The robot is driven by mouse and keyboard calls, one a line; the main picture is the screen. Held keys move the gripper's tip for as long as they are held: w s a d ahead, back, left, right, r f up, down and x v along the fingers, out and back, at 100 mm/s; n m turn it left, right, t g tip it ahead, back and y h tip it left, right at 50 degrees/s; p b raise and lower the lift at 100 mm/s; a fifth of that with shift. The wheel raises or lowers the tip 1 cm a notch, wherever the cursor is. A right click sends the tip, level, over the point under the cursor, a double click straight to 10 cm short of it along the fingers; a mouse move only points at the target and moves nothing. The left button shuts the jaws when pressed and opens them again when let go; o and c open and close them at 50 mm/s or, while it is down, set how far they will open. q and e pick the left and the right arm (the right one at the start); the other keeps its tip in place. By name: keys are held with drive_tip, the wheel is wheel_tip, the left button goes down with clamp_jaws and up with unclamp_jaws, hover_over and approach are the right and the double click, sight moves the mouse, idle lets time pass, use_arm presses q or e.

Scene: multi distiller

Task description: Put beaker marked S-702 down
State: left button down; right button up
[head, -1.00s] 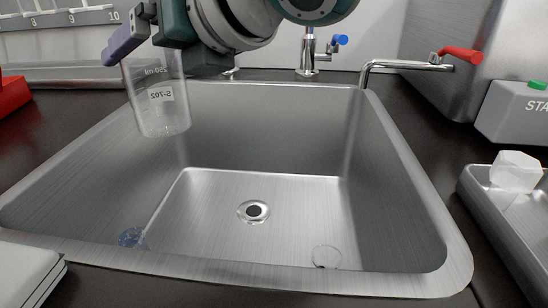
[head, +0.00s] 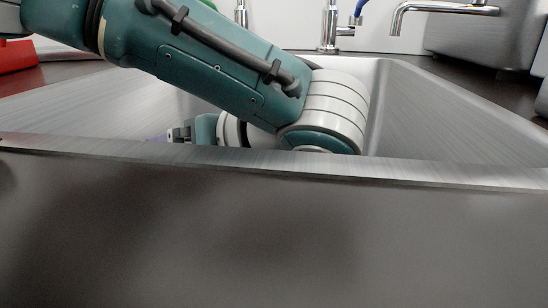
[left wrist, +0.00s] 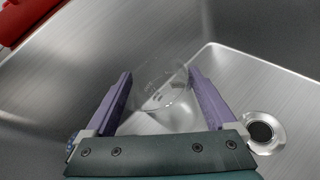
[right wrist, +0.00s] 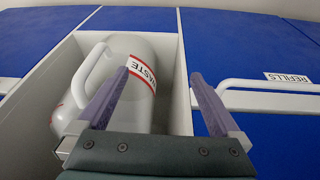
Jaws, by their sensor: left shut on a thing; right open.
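The clear glass beaker (left wrist: 165,95) is between the purple fingers of my left gripper (left wrist: 160,73) in the left wrist view, down inside the sink (left wrist: 275,80). My left gripper is shut on it, and the drain lies to the right. The label is too faint to read there. In the head view my left arm reaches over the sink's front rim (head: 400,170); only a little of the gripper (head: 172,136) shows above the rim, and the beaker is hidden. My right gripper (right wrist: 158,75) is open and empty, away from the sink.
A round drain (left wrist: 260,130) is in the sink floor. Taps (head: 330,30) stand behind the sink, and a spout (head: 440,8) is at the back right. A red object (head: 18,55) is at the left. A white container marked WASTE (right wrist: 135,75) sits in a compartment near my right gripper.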

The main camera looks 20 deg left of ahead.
use_arm(q)
drive_tip(key=shift+f, duration=0.9)
use_arm(e)
drive_tip(key=shift+f, duration=0.5)
use_arm(q)
unclamp_jaws()
drive_tip(key=shift+r, duration=0.15)
drive_tip(key=p+v, duration=0.3)
drive_tip(key=v, duration=0.4)
drive_tip(key=shift+d+p, duration=0.2)
drive_tip(key=shift+p, duration=0.15)
use_arm(e)
wheel_tip(320, 180, up, 4)
drive_tip(key=shift+f, duration=0.1)
